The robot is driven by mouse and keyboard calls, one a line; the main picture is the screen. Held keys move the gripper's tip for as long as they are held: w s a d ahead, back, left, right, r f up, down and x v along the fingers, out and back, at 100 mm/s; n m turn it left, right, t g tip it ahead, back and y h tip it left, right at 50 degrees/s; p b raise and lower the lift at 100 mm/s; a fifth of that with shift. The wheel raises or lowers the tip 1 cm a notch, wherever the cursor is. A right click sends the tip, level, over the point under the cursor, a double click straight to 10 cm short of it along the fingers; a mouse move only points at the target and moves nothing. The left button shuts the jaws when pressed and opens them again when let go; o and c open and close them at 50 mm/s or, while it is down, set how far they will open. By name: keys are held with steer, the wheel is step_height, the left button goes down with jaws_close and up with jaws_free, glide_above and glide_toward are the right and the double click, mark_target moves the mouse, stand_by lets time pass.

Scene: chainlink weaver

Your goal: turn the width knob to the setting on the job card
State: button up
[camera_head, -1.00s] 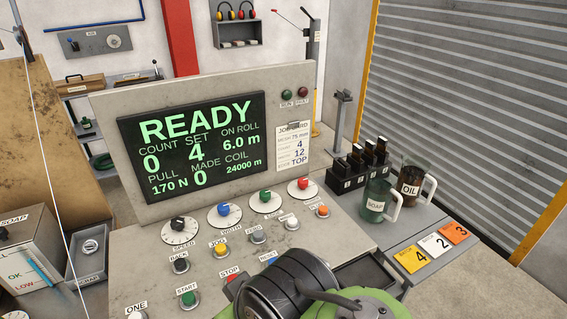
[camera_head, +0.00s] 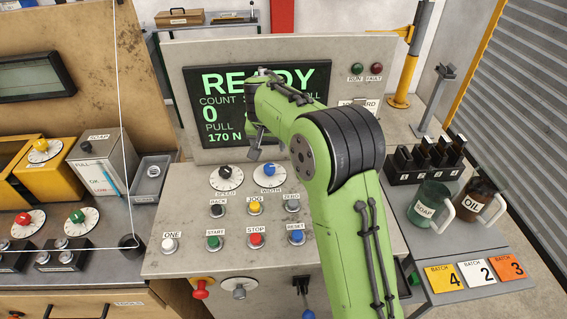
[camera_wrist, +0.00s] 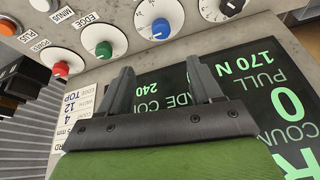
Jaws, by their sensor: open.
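The width knob (camera_head: 269,170) is blue on a round white dial, in the panel's upper knob row above the label WIDTH. In the wrist view the blue knob (camera_wrist: 160,28) shows upside down at the top, beyond the fingertips. Its pointer setting is too small to read. My gripper (camera_head: 256,149) hangs in front of the screen's lower edge, just above and left of the blue knob, apart from it. In the wrist view my gripper (camera_wrist: 162,72) is open and empty. The job card (camera_wrist: 72,115) is partly covered by my gripper; lines 4, 12 and TOP show.
The black speed knob (camera_head: 226,175) is close left of the blue one. A green knob (camera_wrist: 103,48) and a red knob (camera_wrist: 61,68) are on its other side. Push buttons sit below. My arm hides part of the screen (camera_head: 205,85). Mugs (camera_head: 428,203) stand on the right shelf.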

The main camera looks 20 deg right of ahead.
mark_target(269, 167)
steer(key=x, duration=1.5)
steer(key=shift+a+f, duration=0.2)
steer(key=c, duration=1)
steer(key=shift+c, duration=0.2)
